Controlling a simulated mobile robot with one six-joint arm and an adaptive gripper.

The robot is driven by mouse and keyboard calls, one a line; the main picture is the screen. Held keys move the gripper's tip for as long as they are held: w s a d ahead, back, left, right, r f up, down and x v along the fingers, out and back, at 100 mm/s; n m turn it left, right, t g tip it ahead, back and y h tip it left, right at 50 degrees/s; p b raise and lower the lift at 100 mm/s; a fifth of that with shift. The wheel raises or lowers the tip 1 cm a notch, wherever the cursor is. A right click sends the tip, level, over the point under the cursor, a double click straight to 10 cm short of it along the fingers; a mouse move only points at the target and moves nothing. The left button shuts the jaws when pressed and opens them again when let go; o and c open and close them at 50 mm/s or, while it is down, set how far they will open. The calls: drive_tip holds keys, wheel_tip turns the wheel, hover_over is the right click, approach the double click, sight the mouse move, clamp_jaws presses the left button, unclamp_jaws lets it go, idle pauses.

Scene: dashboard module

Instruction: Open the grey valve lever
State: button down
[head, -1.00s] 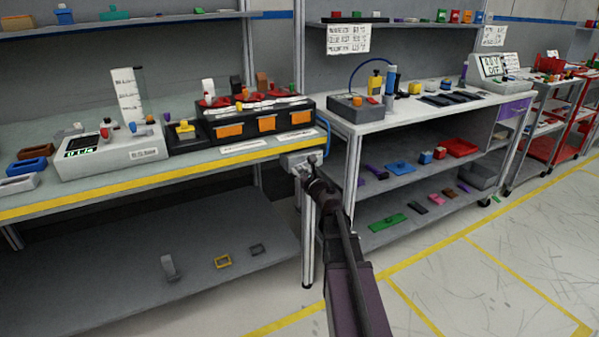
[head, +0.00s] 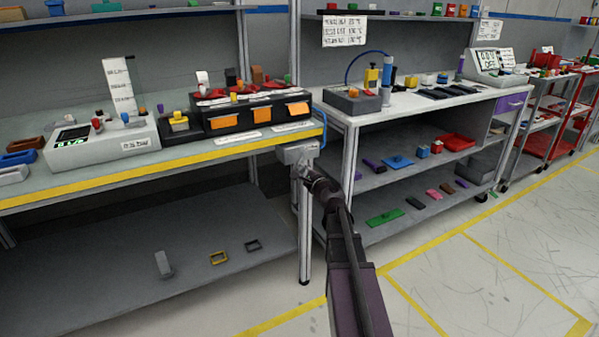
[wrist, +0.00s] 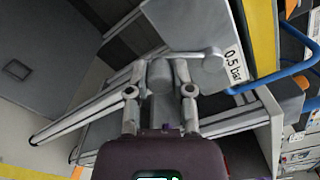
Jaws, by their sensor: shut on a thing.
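The valve is a grey box (head: 297,153) at the right front corner of the left bench in the head view. It also shows in the wrist view as a light grey block (wrist: 188,22) beside a "0.5 bar" label. The grey lever (wrist: 195,55) runs across the block's face from a round hub (wrist: 212,62) towards the left. My gripper (wrist: 160,72) has its two fingers on either side of a grey cylindrical grip at the lever's left end and is shut on it. In the head view my gripper (head: 301,172) sits just below the box and hides the lever.
A blue hose (wrist: 275,77) passes close to the valve at the right in the wrist view. The left bench's yellow-striped front edge (head: 130,178) is beside it. A bench leg (head: 305,240) stands below my gripper. The floor at the right (head: 440,285) is clear.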

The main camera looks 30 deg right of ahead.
drive_tip(key=shift+w+d+f+n+b, duration=0.1)
drive_tip(key=shift+d+n, duration=0.35)
drive_tip(key=shift+n, duration=0.6)
drive_tip(key=shift+s+d+f+n+b, duration=0.15)
drive_tip(key=shift+d+n, duration=0.35)
drive_tip(key=shift+n, duration=0.6)
drive_tip(key=shift+w+d+f+n+b, duration=0.15)
drive_tip(key=shift+d+n, duration=0.3)
drive_tip(key=shift+n, duration=0.6)
drive_tip(key=c, duration=0.5)
unclamp_jaws()
drive_tip(key=s, duration=1.2)
drive_tip(key=shift+d, duration=0.2)
drive_tip(key=shift+a, duration=0.1)
